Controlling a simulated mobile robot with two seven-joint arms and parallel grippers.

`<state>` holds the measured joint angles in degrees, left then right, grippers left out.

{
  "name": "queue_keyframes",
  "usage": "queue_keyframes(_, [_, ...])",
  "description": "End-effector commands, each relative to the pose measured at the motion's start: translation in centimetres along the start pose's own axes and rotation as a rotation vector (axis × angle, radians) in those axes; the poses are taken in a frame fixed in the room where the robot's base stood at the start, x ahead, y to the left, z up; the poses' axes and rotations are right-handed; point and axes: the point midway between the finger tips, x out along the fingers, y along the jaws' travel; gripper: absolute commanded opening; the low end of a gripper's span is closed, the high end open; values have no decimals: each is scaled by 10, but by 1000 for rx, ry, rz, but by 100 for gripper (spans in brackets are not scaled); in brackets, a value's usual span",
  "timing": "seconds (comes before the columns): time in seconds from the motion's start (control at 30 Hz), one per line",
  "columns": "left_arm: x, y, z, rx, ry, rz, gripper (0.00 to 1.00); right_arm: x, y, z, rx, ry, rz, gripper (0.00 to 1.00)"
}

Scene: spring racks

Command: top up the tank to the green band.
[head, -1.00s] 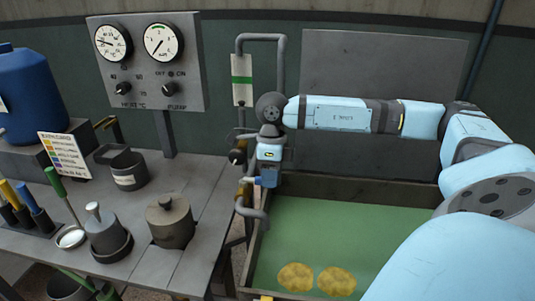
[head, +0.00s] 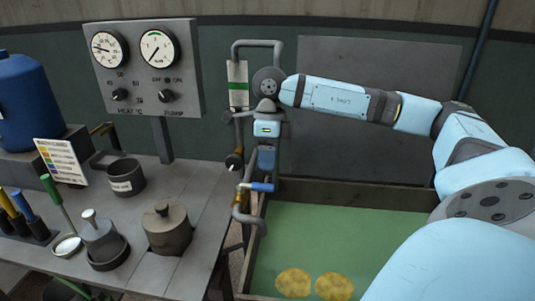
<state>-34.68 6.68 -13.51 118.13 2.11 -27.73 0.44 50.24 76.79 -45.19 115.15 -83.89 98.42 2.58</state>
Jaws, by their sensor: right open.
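The tank (head: 388,213) stands at right, with green liquid or a green floor inside and two yellow discs (head: 293,282) in it. A white gauge plate with a green band (head: 238,86) hangs behind its left corner; I cannot make out a level on it. A pipe runs down to the tank's left edge and carries a valve with a blue lever (head: 262,187), which lies level and points right. My right gripper (head: 266,168) is open and empty just above the blue lever, pointing down. My left gripper is not in view.
A panel with two dials and HEAT and PUMP knobs (head: 145,65) stands at back left. The bench (head: 200,195) holds a lidded pot (head: 167,229), a dark open pot (head: 125,177), a label card (head: 61,161) and a blue drum (head: 27,100).

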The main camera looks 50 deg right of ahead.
Motion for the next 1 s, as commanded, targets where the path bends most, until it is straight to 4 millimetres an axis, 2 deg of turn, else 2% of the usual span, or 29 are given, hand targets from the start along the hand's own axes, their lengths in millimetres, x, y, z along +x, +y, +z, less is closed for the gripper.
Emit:
queue_keyframes(0.03, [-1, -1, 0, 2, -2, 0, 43, -14, 0, 1, -1, -4, -1, 48])
queue_keyframes(0.1, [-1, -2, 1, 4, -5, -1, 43, -29, 0, 1, -2, -4, -2, 48])
queue_keyframes(0.33, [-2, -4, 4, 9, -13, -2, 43, -63, 0, 1, -1, -2, -1, 48])
queue_keyframes(0.5, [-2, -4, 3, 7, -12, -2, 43, -71, 0, 0, -1, -1, 0, 48])
queue_keyframes(1.0, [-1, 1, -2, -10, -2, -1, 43, -72, 0, 0, -1, 0, 0, 48])
